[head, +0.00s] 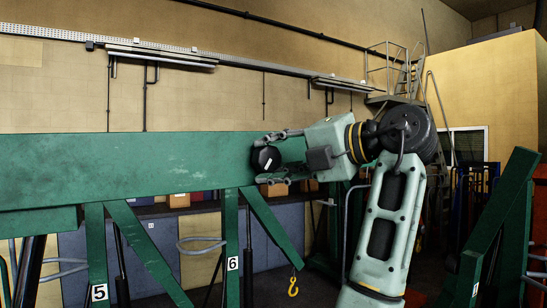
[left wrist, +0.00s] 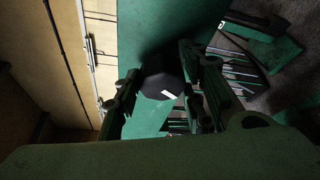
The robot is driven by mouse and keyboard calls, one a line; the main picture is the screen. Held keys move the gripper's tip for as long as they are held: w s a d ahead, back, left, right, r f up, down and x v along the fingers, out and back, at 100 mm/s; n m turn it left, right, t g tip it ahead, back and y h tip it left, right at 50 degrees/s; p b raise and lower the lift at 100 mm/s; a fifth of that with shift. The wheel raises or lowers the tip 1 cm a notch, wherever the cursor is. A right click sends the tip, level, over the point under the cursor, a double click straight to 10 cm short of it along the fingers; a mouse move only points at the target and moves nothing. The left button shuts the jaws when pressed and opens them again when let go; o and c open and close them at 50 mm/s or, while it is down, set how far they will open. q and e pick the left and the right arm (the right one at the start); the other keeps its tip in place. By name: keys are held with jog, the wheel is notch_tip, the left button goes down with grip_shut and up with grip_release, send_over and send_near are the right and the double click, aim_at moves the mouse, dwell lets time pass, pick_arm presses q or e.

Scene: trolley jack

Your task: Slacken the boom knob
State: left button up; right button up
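The boom knob (head: 266,158) is a round black knob with a white mark, on the side of the green boom (head: 120,165) near its right end. My left gripper (head: 262,160) reaches it from the right in the head view, one finger above the knob and one below. The fingers are open, with a small gap showing on either side. In the left wrist view the black knob (left wrist: 163,84) sits between the two fingers (left wrist: 160,68), its white mark showing. Whether a finger touches it is hard to tell. My right gripper is not in view.
Green legs numbered 5 (head: 99,292) and 6 (head: 232,264) stand below the boom. Another green post (head: 498,225) stands at right. A ladder and platform (head: 395,75) are far behind.

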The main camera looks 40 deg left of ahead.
pick_arm(q)
jog(key=o, duration=0.4)
jog(key=shift+r, duration=0.2)
jog(key=shift+c, duration=0.2)
jog(key=shift+f, duration=0.1)
jog(key=shift+w+d, duration=0.1)
jog(key=w+d+r, duration=0.1)
jog(key=d, duration=1)
jog(key=shift+d+r, duration=0.3)
jog(key=shift+d, duration=0.05)
